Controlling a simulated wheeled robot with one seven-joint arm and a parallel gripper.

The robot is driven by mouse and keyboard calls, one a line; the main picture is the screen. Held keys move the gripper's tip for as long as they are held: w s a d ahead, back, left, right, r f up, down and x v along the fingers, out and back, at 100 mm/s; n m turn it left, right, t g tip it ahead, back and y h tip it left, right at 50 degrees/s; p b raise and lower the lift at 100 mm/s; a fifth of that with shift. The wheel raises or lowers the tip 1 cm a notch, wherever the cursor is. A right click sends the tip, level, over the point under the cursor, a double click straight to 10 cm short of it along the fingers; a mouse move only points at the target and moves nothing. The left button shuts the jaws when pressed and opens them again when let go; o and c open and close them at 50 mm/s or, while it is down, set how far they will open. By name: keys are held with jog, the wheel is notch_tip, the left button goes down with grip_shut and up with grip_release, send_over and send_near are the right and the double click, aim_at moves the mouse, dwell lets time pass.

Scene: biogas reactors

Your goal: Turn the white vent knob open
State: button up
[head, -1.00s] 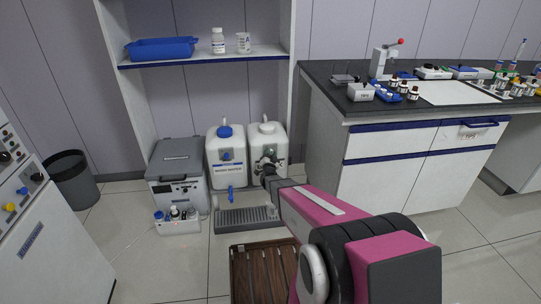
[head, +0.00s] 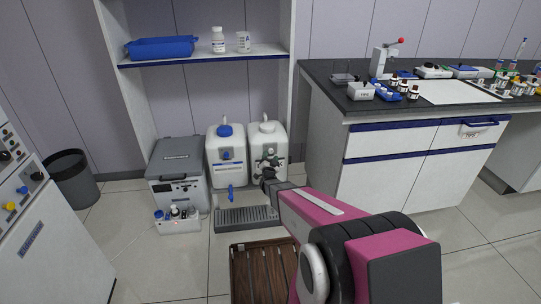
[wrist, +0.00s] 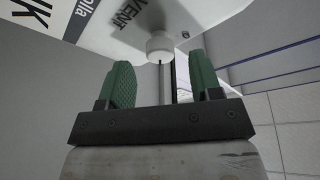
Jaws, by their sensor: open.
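The white vent knob (wrist: 160,46) is a round cap on a thin stem, on the pale face of a container beside the printed word VENT in the wrist view. My gripper (wrist: 159,62) is open, with one green ridged finger on each side of the knob and a gap to both. The knob sits near fingertip level, and I see no contact. In the head view my gripper (head: 268,174) is low in front of the right white canister (head: 279,138). The knob cannot be made out clearly there.
A second white canister (head: 226,172) with a blue cap stands directly left. A grey cool box (head: 180,158) is further left. A grey drip tray (head: 246,218) lies on the floor below. The bench cabinet (head: 385,185) stands to the right.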

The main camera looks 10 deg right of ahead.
jog(key=v, duration=0.7)
jog(key=shift+s, duration=0.35)
jog(key=shift+f, duration=0.15)
